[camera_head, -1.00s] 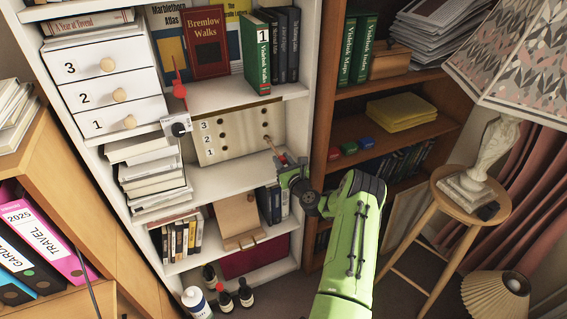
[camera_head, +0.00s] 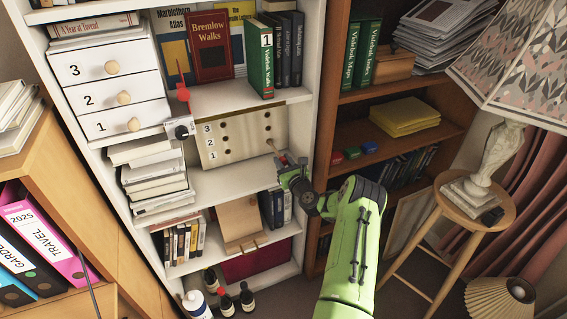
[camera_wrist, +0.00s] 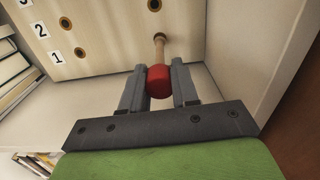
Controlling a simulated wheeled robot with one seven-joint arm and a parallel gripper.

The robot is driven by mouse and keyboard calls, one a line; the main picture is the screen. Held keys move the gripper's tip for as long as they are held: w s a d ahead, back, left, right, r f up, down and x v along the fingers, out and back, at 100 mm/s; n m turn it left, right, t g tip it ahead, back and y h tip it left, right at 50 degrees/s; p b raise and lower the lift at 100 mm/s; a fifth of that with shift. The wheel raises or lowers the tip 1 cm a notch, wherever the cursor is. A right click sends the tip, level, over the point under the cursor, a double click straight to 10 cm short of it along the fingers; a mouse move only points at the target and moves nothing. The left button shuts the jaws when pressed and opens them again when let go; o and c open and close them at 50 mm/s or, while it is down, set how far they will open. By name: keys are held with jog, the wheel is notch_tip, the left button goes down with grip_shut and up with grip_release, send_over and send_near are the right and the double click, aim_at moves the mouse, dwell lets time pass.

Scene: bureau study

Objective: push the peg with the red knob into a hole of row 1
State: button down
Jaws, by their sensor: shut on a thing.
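The pegboard (camera_head: 244,143) is a pale upright panel with rows labelled 3, 2, 1 from top to bottom and two columns of dark holes. It also shows in the wrist view (camera_wrist: 115,40). My gripper (camera_wrist: 159,87) is shut on the red knob (camera_wrist: 159,80), one finger on each side. The peg's wooden shaft (camera_wrist: 159,50) points from the knob to the board, and its far end meets the board at the right-hand hole of row 1. Much of the shaft is outside. How deep the tip sits cannot be told. In the head view my gripper (camera_head: 287,167) is at the board's lower right.
The board stands on a white shelf (camera_head: 225,180). The white bookcase's right side wall is close to my gripper. A brown bookcase (camera_head: 350,125) stands further right.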

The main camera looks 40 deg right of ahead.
jog(key=shift+w+d, duration=0.2)
jog(key=shift+w, duration=0.35)
jog(key=shift+c, duration=1.4)
grip_release()
jog(key=v, duration=1)
jog(key=shift+b, duration=0.4)
